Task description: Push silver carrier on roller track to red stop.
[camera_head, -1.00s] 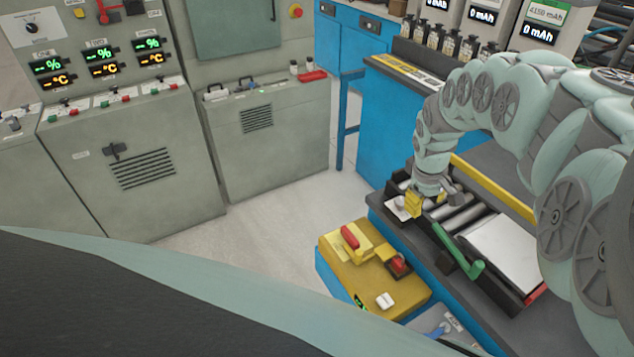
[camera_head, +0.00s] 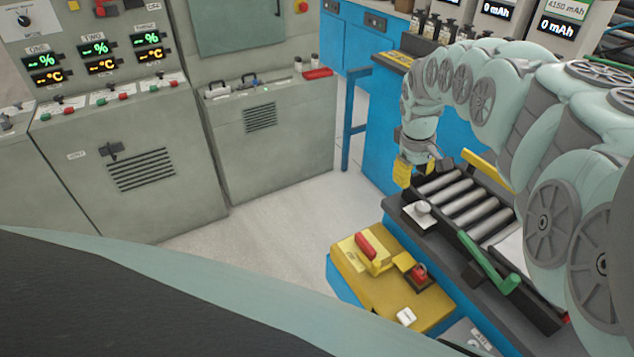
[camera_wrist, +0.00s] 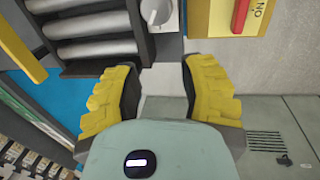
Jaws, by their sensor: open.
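The roller track (camera_head: 462,200) has several bare grey rollers at its left end. The silver carrier (camera_head: 509,246) is a pale flat plate at the track's right part; my arm hides most of it. A small piece of the red stop (camera_head: 566,318) shows at the right end of the track. Whether the carrier touches the stop is hidden. My gripper (camera_head: 404,174), with yellow fingers, is open and empty at the track's left end, apart from the carrier. In the wrist view its fingers (camera_wrist: 160,78) are spread, with rollers (camera_wrist: 92,28) at upper left and no carrier visible.
A green handle (camera_head: 487,262) runs along the track's front side. A white knob (camera_head: 422,208) stands at its left end. A yellow box (camera_head: 385,290) with red controls is in front. Grey cabinets (camera_head: 130,160) stand at left, with clear floor (camera_head: 270,220) between.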

